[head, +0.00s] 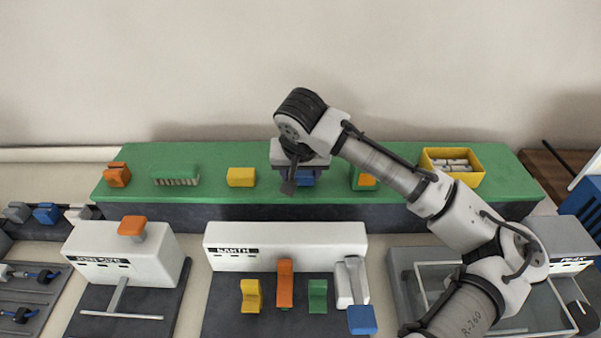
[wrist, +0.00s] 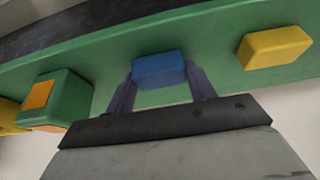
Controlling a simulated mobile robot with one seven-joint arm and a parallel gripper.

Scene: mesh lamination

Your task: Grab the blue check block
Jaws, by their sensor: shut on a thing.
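The blue check block (head: 305,178) is on the green shelf in the head view, partly hidden behind my gripper. In the wrist view the blue block (wrist: 159,69) sits between the two dark fingers. My gripper (head: 297,182) reaches down over the shelf from above. In the wrist view my gripper (wrist: 160,88) has one finger on each side of the block and is shut on it. I cannot tell whether the block is clear of the shelf.
A yellow block (head: 241,177) is left of my gripper on the green shelf (head: 330,207). A green-and-orange block (head: 365,179) stands close on the right. A yellow bin (head: 472,178) is farther right. A white machine (head: 285,247) with coloured levers is in front.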

